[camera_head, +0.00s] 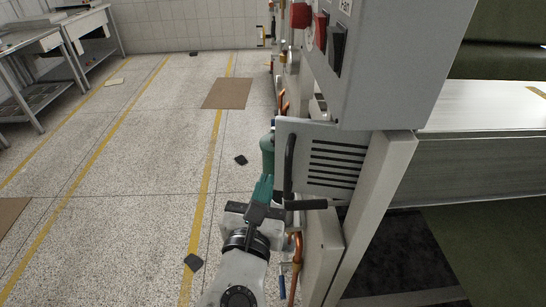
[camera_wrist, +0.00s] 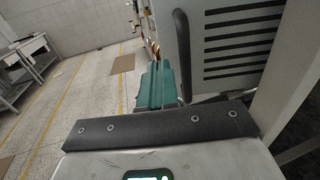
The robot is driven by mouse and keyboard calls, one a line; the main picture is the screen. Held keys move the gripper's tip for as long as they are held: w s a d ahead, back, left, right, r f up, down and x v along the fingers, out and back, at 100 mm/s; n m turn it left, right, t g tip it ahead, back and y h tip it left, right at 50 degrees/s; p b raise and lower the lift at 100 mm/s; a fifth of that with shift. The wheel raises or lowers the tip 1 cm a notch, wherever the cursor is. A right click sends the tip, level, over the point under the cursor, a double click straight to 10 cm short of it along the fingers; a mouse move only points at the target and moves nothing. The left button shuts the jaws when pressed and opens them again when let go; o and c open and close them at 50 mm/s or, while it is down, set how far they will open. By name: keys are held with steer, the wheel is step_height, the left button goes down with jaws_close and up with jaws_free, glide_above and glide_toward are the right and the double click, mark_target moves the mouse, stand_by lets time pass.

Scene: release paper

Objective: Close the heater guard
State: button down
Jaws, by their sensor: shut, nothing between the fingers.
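The heater guard (camera_head: 325,160) is a light grey panel with dark slots and a black vertical bar handle (camera_head: 289,163) at its left edge. It stands beside the cream machine post (camera_head: 385,185) and sticks out to the left of it. My gripper (camera_head: 265,184) has teal fingers, shut and empty, just left of the handle's lower end. In the wrist view the fingers (camera_wrist: 160,82) are together, left of the guard (camera_wrist: 240,45) and its handle (camera_wrist: 182,50). I cannot tell whether they touch the handle.
A grey control box (camera_head: 390,60) with a red button hangs above the guard. The speckled floor (camera_head: 130,150) to the left is mostly open. Metal tables (camera_head: 40,60) stand at far left.

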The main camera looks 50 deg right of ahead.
mark_target(276, 149)
steer(key=x, duration=0.7)
steer(key=shift+w+d+p, duration=0.2)
steer(key=shift+d+p, duration=0.15)
steer(key=shift+p, duration=0.05)
steer(key=shift+w+d+r, duration=0.1)
steer(key=shift+w+d, duration=0.15)
steer(key=shift+d, duration=0.1)
steer(key=w+d+m+g+y+b, duration=0.1)
steer(key=d+m+g, duration=1.3)
steer(key=d+g, duration=0.6)
steer(key=shift+d+g, duration=0.3)
steer(key=shift+d, duration=2.25)
steer(key=shift+w, duration=0.1)
